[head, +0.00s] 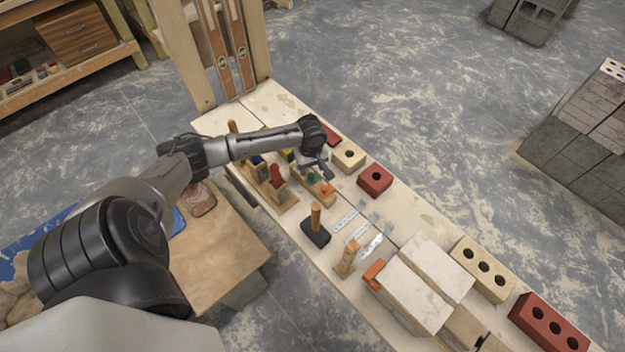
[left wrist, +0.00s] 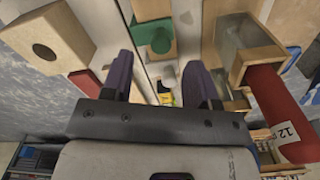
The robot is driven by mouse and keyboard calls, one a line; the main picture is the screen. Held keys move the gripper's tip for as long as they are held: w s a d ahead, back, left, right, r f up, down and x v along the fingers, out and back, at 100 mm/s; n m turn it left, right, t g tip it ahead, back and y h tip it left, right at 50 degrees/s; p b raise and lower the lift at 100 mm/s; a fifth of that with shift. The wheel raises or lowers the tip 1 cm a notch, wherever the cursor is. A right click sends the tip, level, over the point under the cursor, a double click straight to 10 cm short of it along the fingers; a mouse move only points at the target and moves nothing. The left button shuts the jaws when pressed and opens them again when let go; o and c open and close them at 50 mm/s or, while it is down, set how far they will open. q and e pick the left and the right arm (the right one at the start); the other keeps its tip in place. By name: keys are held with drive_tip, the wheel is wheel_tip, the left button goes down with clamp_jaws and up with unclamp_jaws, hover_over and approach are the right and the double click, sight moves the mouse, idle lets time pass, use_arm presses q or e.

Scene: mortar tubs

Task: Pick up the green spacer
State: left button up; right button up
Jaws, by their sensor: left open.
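The green spacer (head: 313,177) sits in a small wooden holder on the bench, partly hidden by my gripper in the head view. In the left wrist view, the green spacer (left wrist: 154,34) has a rounded knob and stands at the top middle. My left gripper (head: 326,169) is over the holder area, close to the spacer. In the left wrist view, my left gripper (left wrist: 160,80) has its two dark fingers apart, with nothing gripped between them. The spacer lies beyond the fingertips, roughly in line with the gap. My right gripper is not in view.
A red cylinder (left wrist: 282,112) in a wooden holder is right of the fingers. A tan block with a hole (left wrist: 48,44) is on the left. On the bench (head: 420,215) are a red brick (head: 375,180), a black tool with a wooden handle (head: 315,233) and pale slabs (head: 412,294).

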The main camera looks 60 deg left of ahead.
sight(311, 174)
use_arm(q)
drive_tip(key=shift+f+b, duration=1.2)
drive_tip(key=shift+f, duration=1.45)
drive_tip(key=shift+r, duration=0.1)
clamp_jaws()
